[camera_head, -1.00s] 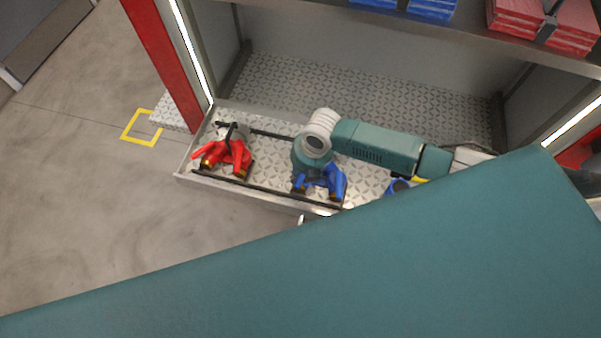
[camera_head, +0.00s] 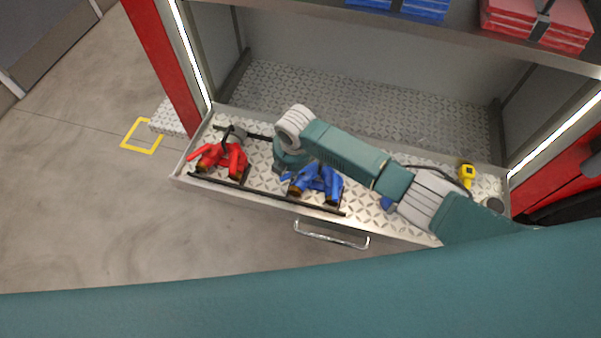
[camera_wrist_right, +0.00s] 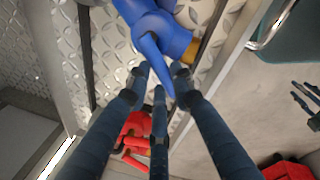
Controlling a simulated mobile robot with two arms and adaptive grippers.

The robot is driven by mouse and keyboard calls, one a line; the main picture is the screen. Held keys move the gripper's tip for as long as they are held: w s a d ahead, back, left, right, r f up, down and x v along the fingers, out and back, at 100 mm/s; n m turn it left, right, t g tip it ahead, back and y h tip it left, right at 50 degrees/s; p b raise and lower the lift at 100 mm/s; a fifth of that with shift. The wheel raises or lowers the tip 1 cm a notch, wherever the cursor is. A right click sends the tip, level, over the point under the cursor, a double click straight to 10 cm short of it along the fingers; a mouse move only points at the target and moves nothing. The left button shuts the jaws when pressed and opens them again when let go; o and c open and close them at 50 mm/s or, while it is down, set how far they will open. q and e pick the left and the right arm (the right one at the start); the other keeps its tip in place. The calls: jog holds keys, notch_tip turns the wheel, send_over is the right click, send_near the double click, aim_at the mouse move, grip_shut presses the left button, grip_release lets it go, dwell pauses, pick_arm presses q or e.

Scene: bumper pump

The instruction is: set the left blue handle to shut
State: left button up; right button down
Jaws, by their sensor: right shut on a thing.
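The blue valve (camera_head: 318,182) sits in the tray of the open drawer, with brass outlets toward the front. My right gripper (camera_head: 289,166) reaches down at its left side, and my wrist partly hides the spot in the head view. In the right wrist view, the left blue handle (camera_wrist_right: 158,66) points down from the blue body. The fingers of my right gripper (camera_wrist_right: 161,78) are closed around its narrow end. The exact handle angle is hard to judge.
A red valve (camera_head: 219,160) stands to the left in the same drawer (camera_head: 410,232), which has a metal pull (camera_head: 331,235) in front. A yellow item (camera_head: 467,172) is at the right. Shelves with blue and red stacks hang above. The floor at left is clear.

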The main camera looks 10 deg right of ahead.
jog(key=shift+w+d+r+m+h, duration=0.1)
jog(key=shift+w+m+h, duration=0.4)
jog(key=shift+m, duration=0.95)
jog(key=shift+w+a+f+m+h, duration=0.1)
jog(key=shift+w+m, duration=0.65)
jog(key=shift+m, duration=0.65)
jog(key=shift+w+d+r+m+h, duration=0.1)
jog(key=shift+w+m+h, duration=0.4)
jog(key=shift+m, duration=0.95)
jog(key=shift+w, duration=0.2)
jog(key=c, duration=1.5)
grip_release()
jog(key=v, duration=1.2)
jog(key=shift+d, duration=0.3)
